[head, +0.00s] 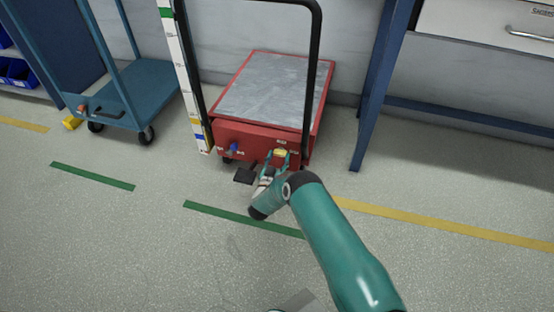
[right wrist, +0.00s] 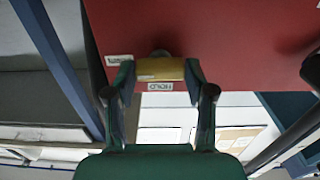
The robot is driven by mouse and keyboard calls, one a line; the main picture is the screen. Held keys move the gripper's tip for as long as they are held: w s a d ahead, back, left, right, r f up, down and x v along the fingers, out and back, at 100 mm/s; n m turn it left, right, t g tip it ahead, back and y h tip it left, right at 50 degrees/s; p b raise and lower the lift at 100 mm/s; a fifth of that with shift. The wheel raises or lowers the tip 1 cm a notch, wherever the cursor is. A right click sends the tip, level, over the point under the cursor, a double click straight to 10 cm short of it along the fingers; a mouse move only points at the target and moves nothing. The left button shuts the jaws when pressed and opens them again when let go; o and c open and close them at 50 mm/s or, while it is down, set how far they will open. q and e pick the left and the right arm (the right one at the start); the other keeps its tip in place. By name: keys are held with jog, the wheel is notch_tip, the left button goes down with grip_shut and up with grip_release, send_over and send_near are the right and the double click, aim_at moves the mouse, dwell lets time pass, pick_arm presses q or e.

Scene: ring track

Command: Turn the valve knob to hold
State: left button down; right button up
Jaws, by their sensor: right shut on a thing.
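The valve knob (head: 280,153) is a small yellow bar on the front of a red lift cart. In the right wrist view the knob (right wrist: 160,70) lies crosswise, close against the red panel. My right gripper (head: 279,160) is shut on it, with one fingertip at each end in the wrist view (right wrist: 160,75). A white label that appears to read HOLD (right wrist: 160,86) is upside down just below the knob there. Another small label (right wrist: 118,60) sits beside the left fingertip, its text unclear. I cannot tell which mark the knob points to. My left gripper is not in view.
The red cart (head: 225,134) has a grey top plate (head: 270,85), a black handle frame, a blue knob (head: 233,148) and a black pedal (head: 244,176). A white scale post (head: 187,70) stands at its left. A blue trolley (head: 140,95) is further left. The front floor is clear.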

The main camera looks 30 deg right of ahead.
jog(key=n+b, duration=0.1)
jog(key=n, duration=1.6)
jog(key=shift+n+b, duration=0.35)
jog(key=shift+n, duration=0.05)
jog(key=shift+a, duration=0.1)
jog(key=o, duration=1.2)
jog(key=shift+f, duration=0.15)
jog(key=shift+c, duration=0.2)
